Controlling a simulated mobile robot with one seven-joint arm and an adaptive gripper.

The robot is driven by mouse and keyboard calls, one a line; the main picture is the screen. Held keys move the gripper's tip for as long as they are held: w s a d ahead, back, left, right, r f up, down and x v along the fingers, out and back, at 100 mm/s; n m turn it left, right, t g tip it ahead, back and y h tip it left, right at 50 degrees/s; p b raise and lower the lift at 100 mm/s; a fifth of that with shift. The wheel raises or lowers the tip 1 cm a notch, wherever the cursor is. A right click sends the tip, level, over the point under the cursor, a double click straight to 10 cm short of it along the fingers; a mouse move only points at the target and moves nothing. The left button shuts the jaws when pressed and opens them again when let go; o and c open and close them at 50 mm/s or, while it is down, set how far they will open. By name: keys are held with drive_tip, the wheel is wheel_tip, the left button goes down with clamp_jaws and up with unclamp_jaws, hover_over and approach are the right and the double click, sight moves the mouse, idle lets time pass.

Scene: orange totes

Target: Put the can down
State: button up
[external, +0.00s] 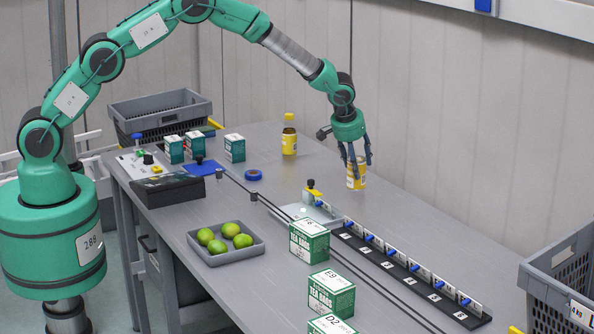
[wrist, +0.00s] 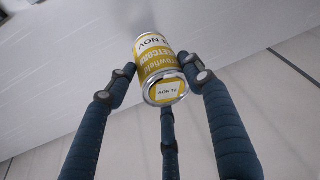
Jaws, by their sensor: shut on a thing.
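The can (external: 356,174) is yellow with a white label band and a silver rim. In the external view it is at the right of the table, under my gripper (external: 356,160), whose dark fingers are closed around its upper part. In the wrist view the can (wrist: 162,72) sits between the fingers of my gripper (wrist: 160,90), its labelled end facing the camera. My gripper is shut on the can. The can looks upright, at or just above the grey tabletop (external: 400,215); I cannot tell whether its base touches.
A yellow bottle (external: 289,138) stands left of the can. A black strip with labelled slots (external: 410,275) and green tea boxes (external: 309,241) lie nearer the camera. A tray of limes (external: 225,258) is at the front left. A grey crate (external: 560,290) stands at the right. Bare table surrounds the can.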

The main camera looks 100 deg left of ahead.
drive_tip(key=shift+f, duration=1.8)
drive_tip(key=shift+f, duration=0.15)
drive_tip(key=o, duration=1.5)
drive_tip(key=shift+c, duration=0.2)
drive_tip(key=v, duration=1.2)
